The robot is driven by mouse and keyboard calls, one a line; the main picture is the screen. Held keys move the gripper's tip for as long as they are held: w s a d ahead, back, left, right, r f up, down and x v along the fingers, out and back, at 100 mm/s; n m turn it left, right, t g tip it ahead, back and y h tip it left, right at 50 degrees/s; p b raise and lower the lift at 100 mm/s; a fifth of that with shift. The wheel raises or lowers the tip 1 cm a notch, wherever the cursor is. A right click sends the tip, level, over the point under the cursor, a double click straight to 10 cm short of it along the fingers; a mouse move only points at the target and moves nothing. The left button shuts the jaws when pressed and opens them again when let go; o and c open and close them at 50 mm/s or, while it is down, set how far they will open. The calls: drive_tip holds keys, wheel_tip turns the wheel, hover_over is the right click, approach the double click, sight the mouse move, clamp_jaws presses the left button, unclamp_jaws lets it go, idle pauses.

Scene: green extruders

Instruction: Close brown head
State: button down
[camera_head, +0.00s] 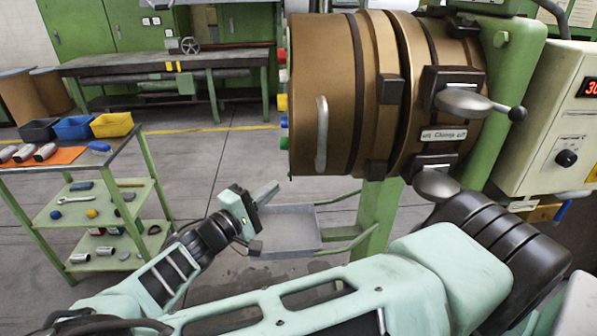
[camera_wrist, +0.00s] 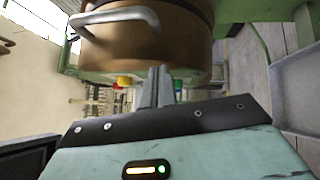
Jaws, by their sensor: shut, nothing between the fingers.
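The brown head (camera_head: 330,95) is a large brown cylinder on a green machine. A vertical grey handle (camera_head: 322,134) is fixed on its side, and a "Clamps" label and grey clamp levers (camera_head: 462,103) sit further right. The handle also shows in the wrist view (camera_wrist: 118,16), upper left, with the brown head (camera_wrist: 170,35) behind it. My gripper (camera_head: 272,187) is below and left of the handle, apart from it. Its fingers (camera_wrist: 161,73) are together and hold nothing. I cannot tell from here whether the head sits fully against the machine body.
A grey tray (camera_head: 290,232) on a green bracket is below the head, just behind my gripper. A green cart (camera_head: 95,195) with bins and parts stands at left. A workbench (camera_head: 165,62) is at the back. A control box (camera_head: 560,120) is at right. Open floor lies between cart and machine.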

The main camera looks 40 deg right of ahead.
drive_tip(key=s+d+r+p, duration=0.1)
drive_tip(key=d+p, duration=0.3)
drive_tip(key=d, duration=0.4)
drive_tip(key=shift+s+d+r, duration=0.3)
drive_tip(key=shift+d, duration=0.05)
